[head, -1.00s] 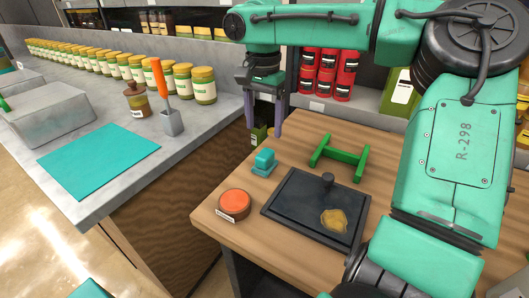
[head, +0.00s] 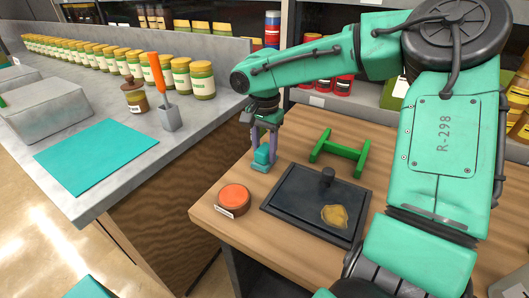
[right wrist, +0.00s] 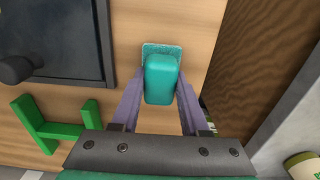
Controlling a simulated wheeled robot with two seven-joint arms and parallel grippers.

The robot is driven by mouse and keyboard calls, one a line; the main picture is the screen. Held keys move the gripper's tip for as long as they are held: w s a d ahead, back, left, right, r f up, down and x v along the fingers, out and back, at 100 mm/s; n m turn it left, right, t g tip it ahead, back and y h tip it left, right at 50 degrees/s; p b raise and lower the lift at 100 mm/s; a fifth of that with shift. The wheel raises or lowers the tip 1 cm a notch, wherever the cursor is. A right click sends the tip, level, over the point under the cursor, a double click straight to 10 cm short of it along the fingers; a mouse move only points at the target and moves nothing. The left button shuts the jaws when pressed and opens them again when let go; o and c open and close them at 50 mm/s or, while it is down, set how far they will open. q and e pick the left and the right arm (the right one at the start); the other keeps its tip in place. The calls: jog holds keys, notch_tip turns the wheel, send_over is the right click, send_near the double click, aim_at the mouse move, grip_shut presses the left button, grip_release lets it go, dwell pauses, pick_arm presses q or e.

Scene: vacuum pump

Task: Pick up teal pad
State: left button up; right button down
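The teal pad (head: 261,157), a small block with a raised grip on a flat base, stands on the wooden table near its far left edge. In the right wrist view the teal pad (right wrist: 161,80) is upright between the two purple fingers. My right gripper (head: 265,148) is lowered around it, one finger close on each side; the gripper also shows in the right wrist view (right wrist: 162,85). Whether the fingers press on the pad or leave a thin gap cannot be told. My left gripper is out of view.
A dark tray (head: 285,205) with a black knob and a tan patch lies in front. A green H-shaped stand (head: 338,150) is to the right, an orange-topped round tin (head: 233,200) in front left. The grey counter (head: 95,205) is to the left.

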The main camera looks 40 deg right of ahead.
aim_at(264, 147)
jog(key=shift+r, duration=0.1)
notch_tip(264, 147, up, 20)
jog(key=p, duration=0.3)
